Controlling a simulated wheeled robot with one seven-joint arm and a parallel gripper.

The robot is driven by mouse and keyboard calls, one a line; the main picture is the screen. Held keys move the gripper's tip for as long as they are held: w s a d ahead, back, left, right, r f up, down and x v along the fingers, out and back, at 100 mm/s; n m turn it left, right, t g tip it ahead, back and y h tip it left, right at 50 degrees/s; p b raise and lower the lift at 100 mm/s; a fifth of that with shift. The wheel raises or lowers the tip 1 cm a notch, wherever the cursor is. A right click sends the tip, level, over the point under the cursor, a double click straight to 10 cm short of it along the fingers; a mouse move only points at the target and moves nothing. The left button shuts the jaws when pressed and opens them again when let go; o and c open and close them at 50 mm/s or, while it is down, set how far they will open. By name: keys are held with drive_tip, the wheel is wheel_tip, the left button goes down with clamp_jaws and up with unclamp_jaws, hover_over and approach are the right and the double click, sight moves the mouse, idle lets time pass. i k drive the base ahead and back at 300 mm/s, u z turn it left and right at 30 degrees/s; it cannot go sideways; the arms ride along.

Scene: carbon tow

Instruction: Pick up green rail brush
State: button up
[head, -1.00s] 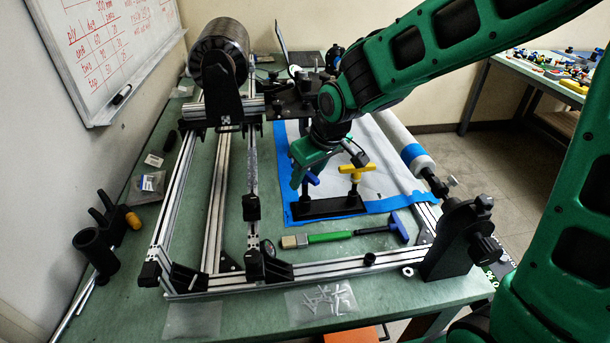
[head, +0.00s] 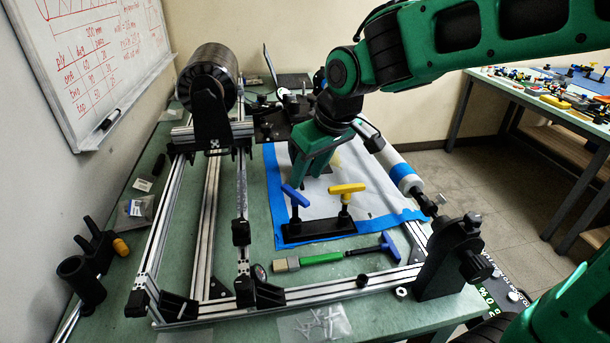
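The green rail brush (head: 322,259) lies flat on the table inside the front of the metal frame. Its pale bristle end (head: 286,265) points left and its green handle points right. A blue-handled T-tool (head: 388,248) lies just right of the handle, its shaft close to the brush's end. My gripper (head: 309,181) points down above the white sheet, behind the brush and apart from it. Its two green fingers look parted, with nothing seen between them.
A black holder (head: 318,230) with upright blue (head: 295,195) and yellow (head: 347,189) T-handles stands between my gripper and the brush. The frame's front rail (head: 335,289) runs before the brush. A bag of white pieces (head: 315,323) lies at the table's front.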

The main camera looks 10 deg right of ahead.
sight(292, 264)
drive_tip(key=k, duration=1)
